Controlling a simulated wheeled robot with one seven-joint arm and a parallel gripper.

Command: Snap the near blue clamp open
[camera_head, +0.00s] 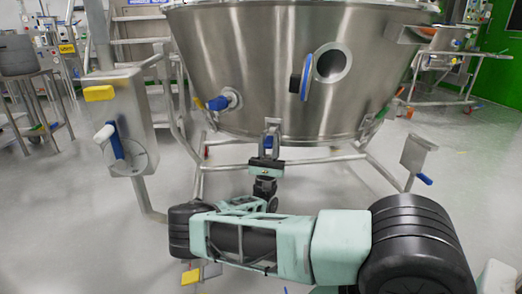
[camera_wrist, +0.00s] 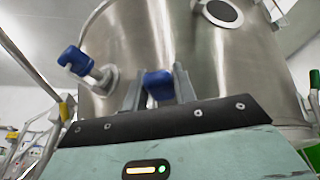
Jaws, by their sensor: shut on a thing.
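The large steel vessel (camera_head: 275,75) fills the top of the head view. My gripper (camera_head: 271,142) reaches up to the vessel's lower front rim. In the wrist view my gripper (camera_wrist: 158,84) has its two grey fingers on either side of a blue clamp handle (camera_wrist: 158,86), and is shut on it. The blue handle is in front of the vessel wall (camera_wrist: 140,45). In the head view my gripper mostly hides this clamp. How far the clamp is swung cannot be told.
A blue-handled valve (camera_head: 222,102) sticks out of the vessel to the left; it also shows in the wrist view (camera_wrist: 78,62). A round port (camera_head: 331,65) with a blue-rimmed cover is to the right. Posts with handles (camera_head: 118,140) (camera_head: 418,155) flank the vessel stand.

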